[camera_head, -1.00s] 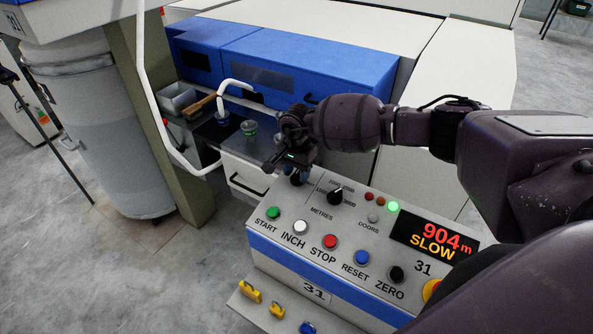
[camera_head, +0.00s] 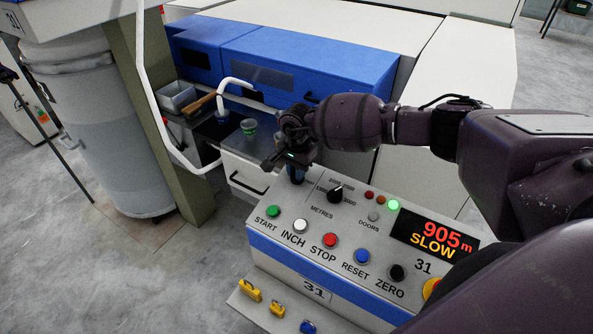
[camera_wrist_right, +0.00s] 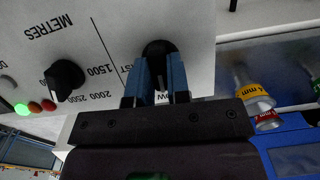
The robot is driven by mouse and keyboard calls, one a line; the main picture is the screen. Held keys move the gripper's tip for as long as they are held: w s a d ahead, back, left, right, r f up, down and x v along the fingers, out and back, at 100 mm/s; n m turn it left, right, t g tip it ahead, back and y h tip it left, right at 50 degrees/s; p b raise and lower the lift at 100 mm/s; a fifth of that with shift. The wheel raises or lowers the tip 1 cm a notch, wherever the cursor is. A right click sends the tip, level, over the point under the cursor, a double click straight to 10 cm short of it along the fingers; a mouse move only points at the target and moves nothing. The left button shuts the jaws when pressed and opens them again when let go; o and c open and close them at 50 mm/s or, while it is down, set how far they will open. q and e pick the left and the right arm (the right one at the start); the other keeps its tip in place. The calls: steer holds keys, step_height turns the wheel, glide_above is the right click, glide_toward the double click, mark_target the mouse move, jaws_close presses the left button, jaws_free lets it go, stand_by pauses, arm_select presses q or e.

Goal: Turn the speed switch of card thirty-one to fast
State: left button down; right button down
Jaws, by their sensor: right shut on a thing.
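The speed switch is a black knob (camera_wrist_right: 157,49) at the far left of card thirty-one's sloping grey control panel (camera_head: 318,224). In the right wrist view it sits between the two blue fingers of my right gripper (camera_wrist_right: 160,72), which are shut on it. In the head view my right gripper (camera_head: 297,176) hides most of the knob. The letters "ST" and "OW" show beside the fingers; the rest of those words is covered. The display (camera_head: 434,238) reads 905 m and SLOW. My left gripper is out of view.
The black metres knob (camera_head: 335,193) stands close to the right of the speed switch. Coloured push buttons, including the red stop (camera_head: 330,241), line the panel's front. A green lamp (camera_head: 393,205) is lit. A white bent rail (camera_head: 150,90) stands left.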

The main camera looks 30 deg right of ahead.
steer(key=m+b, duration=0.1)
steer(key=m, duration=0.2)
steer(key=shift+m+t, duration=0.3)
steer(key=shift+t, duration=0.1)
steer(key=m+t+b, duration=0.1)
steer(key=m, duration=0.3)
steer(key=shift+s+m, duration=0.15)
steer(key=shift+m, duration=0.15)
steer(key=m+t+b, duration=0.1)
steer(key=m, duration=0.6)
steer(key=shift+s+t+h+b, duration=0.1)
steer(key=shift+t+h+b, duration=0.2)
steer(key=shift+t+h, duration=0.1)
steer(key=shift+m, duration=1.1)
